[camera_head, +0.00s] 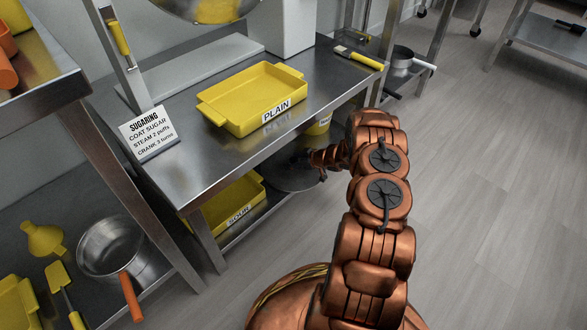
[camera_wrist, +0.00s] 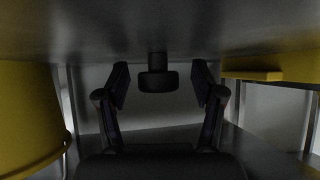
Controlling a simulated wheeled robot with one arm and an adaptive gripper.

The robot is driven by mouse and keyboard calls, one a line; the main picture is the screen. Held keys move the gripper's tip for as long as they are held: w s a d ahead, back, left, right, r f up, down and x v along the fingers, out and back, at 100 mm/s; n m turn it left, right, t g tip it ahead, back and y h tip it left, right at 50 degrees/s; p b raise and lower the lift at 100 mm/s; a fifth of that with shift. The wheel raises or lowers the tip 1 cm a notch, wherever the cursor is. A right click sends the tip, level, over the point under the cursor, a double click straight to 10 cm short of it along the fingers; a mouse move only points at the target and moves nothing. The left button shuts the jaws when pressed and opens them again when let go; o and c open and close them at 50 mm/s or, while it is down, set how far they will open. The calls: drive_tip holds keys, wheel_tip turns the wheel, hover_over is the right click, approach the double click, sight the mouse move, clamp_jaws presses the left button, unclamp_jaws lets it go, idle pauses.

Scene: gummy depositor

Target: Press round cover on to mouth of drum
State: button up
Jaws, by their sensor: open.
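The round cover (camera_head: 292,180) is a flat grey metal disc low down on the shelf under the steel table. Its dark knob (camera_wrist: 157,78) shows in the wrist view against the metal surface at the picture's top. My gripper (camera_wrist: 162,86) is open, with one finger on each side of the knob and a visible gap to both. In the head view my gripper (camera_head: 311,160) is low beside the table, partly hidden by my arm. What looks like the drum (camera_head: 205,8) is a round steel vessel with yellow inside, cut off at the top edge.
A yellow PLAIN tray (camera_head: 253,97) and a brush (camera_head: 360,58) are on the tabletop. Below are a yellow bucket (camera_head: 319,125), close on the left in the wrist view (camera_wrist: 27,115), and another yellow tray (camera_head: 225,205). The floor (camera_head: 480,190) at right is clear.

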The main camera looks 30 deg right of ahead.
drive_tip(key=shift+d, duration=0.1)
clamp_jaws()
idle(0.5)
